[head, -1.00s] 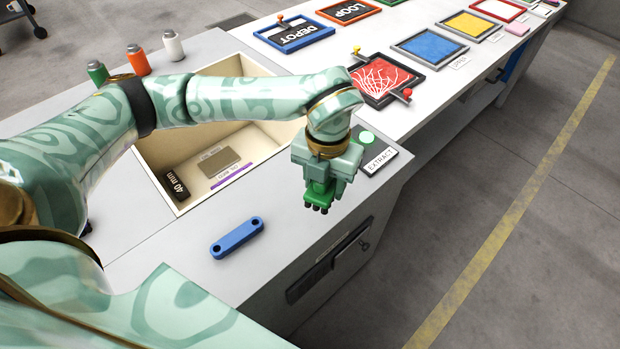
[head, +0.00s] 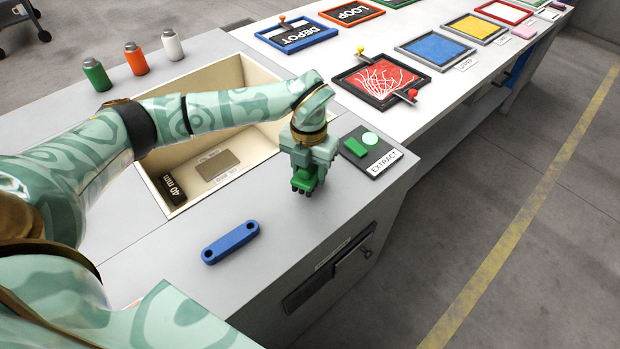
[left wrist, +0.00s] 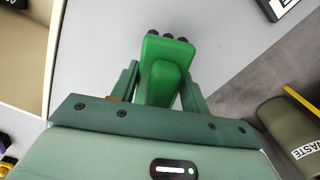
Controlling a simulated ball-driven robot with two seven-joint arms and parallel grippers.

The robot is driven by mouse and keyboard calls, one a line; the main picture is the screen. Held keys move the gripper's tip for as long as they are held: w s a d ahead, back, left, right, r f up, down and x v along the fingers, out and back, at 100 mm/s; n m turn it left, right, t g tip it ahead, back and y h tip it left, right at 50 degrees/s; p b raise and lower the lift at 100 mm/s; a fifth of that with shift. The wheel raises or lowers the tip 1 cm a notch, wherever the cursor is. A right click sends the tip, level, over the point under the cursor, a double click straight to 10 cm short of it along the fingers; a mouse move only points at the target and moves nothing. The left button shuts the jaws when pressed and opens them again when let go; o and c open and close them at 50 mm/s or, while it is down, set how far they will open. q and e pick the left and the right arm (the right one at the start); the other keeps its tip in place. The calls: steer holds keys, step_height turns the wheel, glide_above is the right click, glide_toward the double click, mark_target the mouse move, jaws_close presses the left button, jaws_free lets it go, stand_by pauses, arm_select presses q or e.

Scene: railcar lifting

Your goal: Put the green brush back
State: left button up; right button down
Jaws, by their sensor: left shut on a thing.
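The green brush (head: 303,182) has a green body and dark bristle tufts at its end. My left gripper (head: 306,168) is shut on it and holds it bristles down by the right front of the bin, over the grey counter. I cannot tell whether the bristles touch the counter. In the left wrist view, the brush (left wrist: 162,72) sits between the two fingers of my left gripper (left wrist: 160,88), its dark tufts at the far end. My right gripper is not in view.
A cream bin (head: 152,176) holds a dark "40 mm" block (head: 174,189). A blue bar (head: 230,242) lies in front. The EXTRACT panel (head: 376,167) is to the right. Several bottles stand behind the bin. A WASTE container (left wrist: 292,125) shows in the wrist view.

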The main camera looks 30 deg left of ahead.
mark_target(309, 179)
arm_select(q)
step_height(309, 179, down, 3)
steer(key=shift+b, duration=0.4)
steer(key=shift+d+r, duration=0.1)
steer(key=shift+r, duration=0.1)
steer(key=shift+f, duration=0.2)
steer(key=o, duration=1)
steer(key=shift+c, duration=0.2)
step_height(309, 179, up, 12)
steer(key=p, duration=0.4)
steer(key=shift+r, duration=0.2)
